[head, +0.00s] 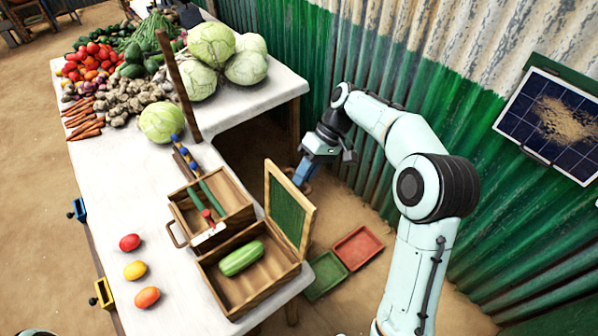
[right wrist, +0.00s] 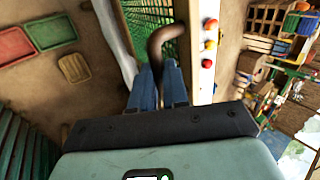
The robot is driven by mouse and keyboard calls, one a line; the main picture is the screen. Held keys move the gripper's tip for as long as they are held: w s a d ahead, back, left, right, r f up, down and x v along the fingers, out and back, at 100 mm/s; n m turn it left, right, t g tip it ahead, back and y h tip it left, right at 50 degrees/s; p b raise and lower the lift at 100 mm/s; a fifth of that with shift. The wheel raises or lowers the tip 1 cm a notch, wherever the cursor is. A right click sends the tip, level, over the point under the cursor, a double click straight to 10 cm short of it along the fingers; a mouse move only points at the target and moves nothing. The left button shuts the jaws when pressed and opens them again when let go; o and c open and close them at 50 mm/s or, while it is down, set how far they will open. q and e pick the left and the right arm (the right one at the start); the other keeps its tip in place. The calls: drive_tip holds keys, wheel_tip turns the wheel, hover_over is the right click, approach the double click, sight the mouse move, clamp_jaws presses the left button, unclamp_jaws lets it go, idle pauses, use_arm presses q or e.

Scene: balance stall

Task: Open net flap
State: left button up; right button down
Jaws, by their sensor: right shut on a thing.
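The net flap (head: 287,207), a wooden frame with green mesh, stands raised roughly upright at the back right edge of a wooden box (head: 228,305). A green cucumber-like vegetable (head: 241,258) lies in that box, whose top is uncovered. My right gripper (head: 302,180) is at the flap's upper right side. In the right wrist view, its blue fingers (right wrist: 160,88) are shut on a curved brown handle (right wrist: 166,38), with the green mesh (right wrist: 145,14) just beyond. The exact grip is partly hidden. My left gripper is not in view.
A second wooden box (head: 240,203) adjoins it. Red (head: 129,242), yellow (head: 135,270) and orange (head: 147,297) round items lie on the white table (head: 168,275). Red (head: 358,248) and green (head: 326,275) trays lie below on the right. A green corrugated wall (head: 375,170) stands behind my right arm.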

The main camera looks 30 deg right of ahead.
drive_tip(key=shift+s+d+f, duration=0.15)
drive_tip(key=shift+d+f, duration=0.1)
drive_tip(key=shift+f, duration=0.35)
drive_tip(key=c, duration=1.1)
unclamp_jaws()
drive_tip(key=shift+d+r, duration=0.1)
drive_tip(key=shift+r, duration=0.05)
drive_tip(key=shift+w+r, duration=0.1)
drive_tip(key=shift+w, duration=0.1)
